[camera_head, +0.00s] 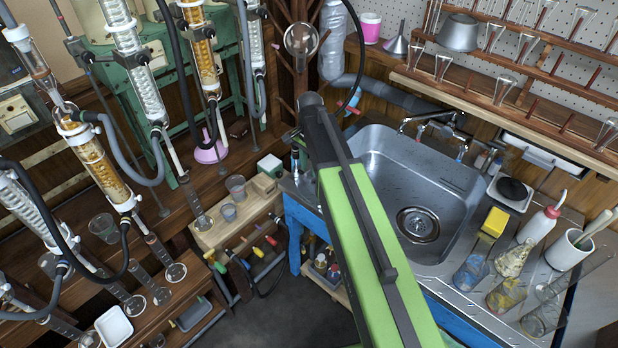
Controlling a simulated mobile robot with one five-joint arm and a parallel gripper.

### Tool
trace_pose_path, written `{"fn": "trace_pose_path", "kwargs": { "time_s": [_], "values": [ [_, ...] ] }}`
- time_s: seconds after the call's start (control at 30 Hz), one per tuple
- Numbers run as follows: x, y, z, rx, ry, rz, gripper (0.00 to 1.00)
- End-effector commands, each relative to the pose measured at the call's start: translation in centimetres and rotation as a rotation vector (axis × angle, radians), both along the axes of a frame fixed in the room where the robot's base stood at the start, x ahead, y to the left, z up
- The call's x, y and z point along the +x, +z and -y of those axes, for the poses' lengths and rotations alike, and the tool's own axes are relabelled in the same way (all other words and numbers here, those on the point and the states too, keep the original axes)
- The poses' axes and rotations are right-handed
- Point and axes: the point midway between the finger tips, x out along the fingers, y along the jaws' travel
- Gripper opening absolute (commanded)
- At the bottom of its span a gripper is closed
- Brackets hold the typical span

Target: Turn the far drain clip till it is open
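I cannot make out a drain clip for certain. Several glass condensers stand at the left, with coiled or amber-filled columns (92,160) and dark and grey hoses. The far ones are an amber column (204,62) and a coiled column (256,45) near the green frame. A small red part (352,108) shows on a thin line beside the arm's far end; I cannot tell what it is. My green arm reaches from the bottom edge up to the middle of the picture. Its end points away from me, and my gripper's fingers are hidden behind it.
A steel sink (405,180) with a tap (432,122) lies right of my arm. Flasks, a yellow sponge (494,222) and a wash bottle (541,224) stand on its drainboard. A wooden block stand with cups (236,186) is left of the arm. Dark floor (285,318) is clear below.

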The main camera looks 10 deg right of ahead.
Motion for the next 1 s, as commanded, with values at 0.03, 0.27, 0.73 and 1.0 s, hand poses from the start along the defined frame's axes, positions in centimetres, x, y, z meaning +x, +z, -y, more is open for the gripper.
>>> {"fn": "trace_pose_path", "kwargs": {
  "time_s": [0.03, 0.27, 0.73, 1.0],
  "values": [
    [0.0, -0.7, -0.01, 0.0, 0.0, 0.0, 0.34],
    [0.0, -0.48, -0.05, 0.0, 0.001, 0.0, 0.34],
    [-0.01, -0.49, -0.1, 0.0, 0.002, 0.0, 0.0],
    [-0.01, -0.49, -0.14, 0.0, 0.022, 0.0, 0.0]
  ]
}}
